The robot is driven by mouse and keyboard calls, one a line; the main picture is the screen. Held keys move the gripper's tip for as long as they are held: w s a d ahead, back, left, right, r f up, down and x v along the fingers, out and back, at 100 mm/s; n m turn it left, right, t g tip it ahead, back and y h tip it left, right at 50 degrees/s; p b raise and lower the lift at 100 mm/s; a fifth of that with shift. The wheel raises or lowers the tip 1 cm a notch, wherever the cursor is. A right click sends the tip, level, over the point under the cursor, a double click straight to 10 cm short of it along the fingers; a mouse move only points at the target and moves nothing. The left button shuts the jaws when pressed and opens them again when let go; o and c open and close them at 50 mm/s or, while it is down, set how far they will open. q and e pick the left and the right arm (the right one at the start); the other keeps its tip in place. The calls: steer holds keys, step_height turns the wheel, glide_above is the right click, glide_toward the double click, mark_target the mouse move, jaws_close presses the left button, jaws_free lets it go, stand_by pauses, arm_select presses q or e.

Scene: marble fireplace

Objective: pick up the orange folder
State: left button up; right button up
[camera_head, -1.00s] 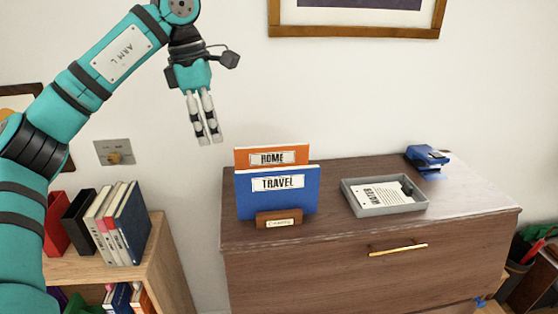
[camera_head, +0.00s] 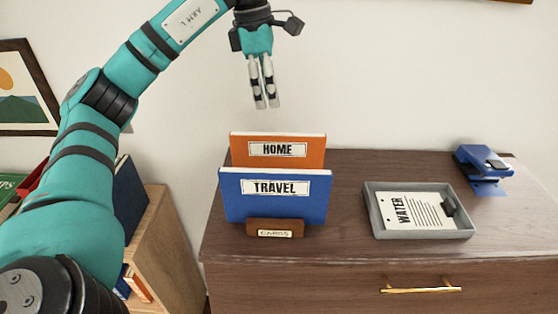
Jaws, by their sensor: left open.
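The orange folder (camera_head: 277,138), labelled HOME, stands upright in a brown wooden holder (camera_head: 274,228) on the dresser. A blue folder (camera_head: 275,207), labelled TRAVEL, stands in front of it and hides its lower part. My left gripper (camera_head: 266,104) is open and empty, pointing down. My right gripper is not in view.
The wooden dresser (camera_head: 350,168) also carries a grey tray (camera_head: 468,233) with a WATER paper (camera_head: 410,210) and a blue hole punch or stapler (camera_head: 484,165). A wooden bookshelf (camera_head: 165,250) with books stands at the left. The dresser top between holder and tray is clear.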

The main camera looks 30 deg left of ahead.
arm_select(q)
glide_above(276, 134)
steer(key=f, duration=0.5)
steer(key=shift+a+f+b, duration=0.3)
steer(key=shift+a+f, duration=0.05)
steer(key=shift+w+d+f, duration=0.15)
steer(key=shift+f, duration=0.75)
steer(key=shift+f+p, duration=0.25)
steer(key=shift+p, duration=0.25)
steer(key=f, duration=0.1)
steer(key=f+p, duration=0.2)
steer(key=shift+d+f, duration=0.3)
steer(key=shift+f, duration=0.5)
jaws_close()
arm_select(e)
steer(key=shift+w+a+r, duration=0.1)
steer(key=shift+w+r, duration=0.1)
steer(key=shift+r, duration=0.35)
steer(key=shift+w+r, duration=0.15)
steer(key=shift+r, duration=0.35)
